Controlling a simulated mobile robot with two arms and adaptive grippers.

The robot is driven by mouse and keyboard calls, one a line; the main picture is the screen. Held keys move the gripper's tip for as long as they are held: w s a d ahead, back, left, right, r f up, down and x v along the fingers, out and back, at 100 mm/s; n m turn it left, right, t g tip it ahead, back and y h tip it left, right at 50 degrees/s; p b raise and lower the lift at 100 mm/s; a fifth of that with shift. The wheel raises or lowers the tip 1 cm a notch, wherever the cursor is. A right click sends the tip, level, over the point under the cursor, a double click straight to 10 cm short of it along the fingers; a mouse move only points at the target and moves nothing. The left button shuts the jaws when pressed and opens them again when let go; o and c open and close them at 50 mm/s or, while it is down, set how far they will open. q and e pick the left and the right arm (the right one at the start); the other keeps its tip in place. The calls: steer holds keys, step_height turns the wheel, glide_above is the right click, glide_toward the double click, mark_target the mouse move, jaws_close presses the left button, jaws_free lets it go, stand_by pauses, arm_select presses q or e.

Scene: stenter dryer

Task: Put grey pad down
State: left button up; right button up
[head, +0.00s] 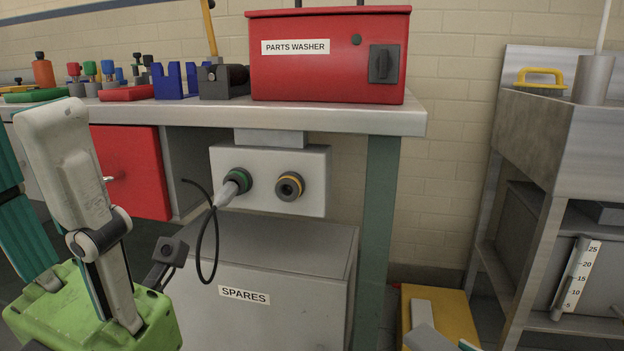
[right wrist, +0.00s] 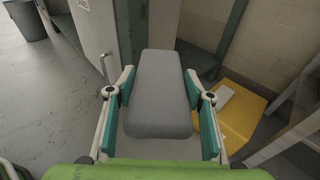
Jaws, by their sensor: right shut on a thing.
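The grey pad (right wrist: 160,92) is a long, flat, rounded block. It lies between the two fingers of my right gripper (right wrist: 161,95), which is shut on it and holds it above the floor. In the head view a small grey piece at the bottom edge looks like the pad's end (head: 428,338); the rest is out of the frame. My left gripper (head: 75,190) stands at the left in the head view, side-on, in front of the bench. I see no thing in it, and its finger gap does not show clearly.
A yellow flat object (head: 452,310) with a light grey block on it lies on the floor by the bench leg (head: 375,230). A grey SPARES cabinet (head: 265,255) stands under the bench. A cable plug (head: 233,188) sits in a socket. A metal sink stand (head: 540,140) is at right.

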steer(key=s+a+r+n+g+y, duration=0.4)
steer(key=s+a+r, duration=0.3)
steer(key=s+r, duration=0.1)
steer(key=shift+s+r+n+y, duration=0.4)
steer(key=shift+s, duration=0.2)
steer(key=shift+a, duration=0.1)
